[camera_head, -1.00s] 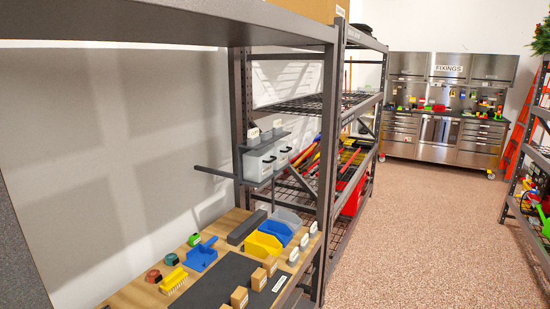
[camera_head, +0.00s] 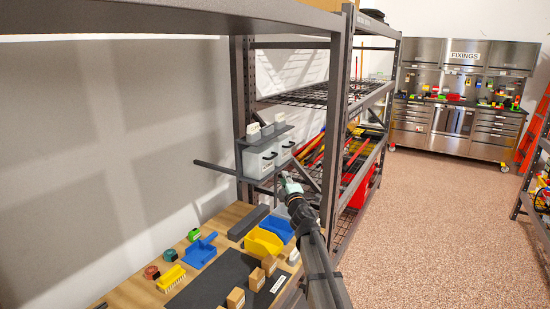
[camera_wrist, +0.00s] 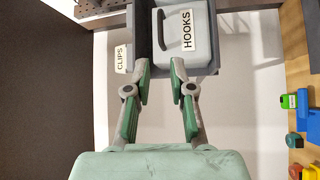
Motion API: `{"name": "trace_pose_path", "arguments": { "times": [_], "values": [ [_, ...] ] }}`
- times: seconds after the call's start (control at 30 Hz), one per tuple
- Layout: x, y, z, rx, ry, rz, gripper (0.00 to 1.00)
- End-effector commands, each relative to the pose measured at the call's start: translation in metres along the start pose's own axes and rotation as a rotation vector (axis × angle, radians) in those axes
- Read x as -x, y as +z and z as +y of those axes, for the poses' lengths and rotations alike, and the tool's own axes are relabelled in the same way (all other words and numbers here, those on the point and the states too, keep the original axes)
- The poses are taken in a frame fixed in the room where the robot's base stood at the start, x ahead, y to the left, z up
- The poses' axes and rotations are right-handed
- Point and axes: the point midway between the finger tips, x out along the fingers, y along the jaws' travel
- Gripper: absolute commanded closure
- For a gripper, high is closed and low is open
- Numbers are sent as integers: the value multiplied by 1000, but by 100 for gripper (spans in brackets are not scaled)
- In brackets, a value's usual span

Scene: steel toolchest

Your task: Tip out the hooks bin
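The hooks bin (camera_wrist: 200,30) is a pale grey box with a dark handle and a HOOKS label, seen sideways in the wrist view. It sits in a dark grey rack, partly cut off by the picture's top edge. In the head view it seems to be the left bin (camera_head: 258,163) of two in the hanging rack (camera_head: 265,140). My gripper (camera_wrist: 160,72) is open and empty, its green-padded fingers pointing at the rack and bin. In the head view my gripper (camera_head: 289,184) is just right of and below the bins, apart from them.
A CLIPS tag (camera_wrist: 121,59) stands by the rack. A shelf post (camera_head: 337,120) stands close right of my gripper.

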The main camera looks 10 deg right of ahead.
Motion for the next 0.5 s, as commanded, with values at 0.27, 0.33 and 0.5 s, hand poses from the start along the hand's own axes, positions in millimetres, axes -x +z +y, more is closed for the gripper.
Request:
{"name": "trace_pose_path", "arguments": {
  "times": [0.27,0.33,0.5],
  "values": [
    [-30,-1,0,4,2,7,77],
    [-44,-1,0,4,2,6,77],
    [-78,-1,0,4,2,6,77]
  ]
}}
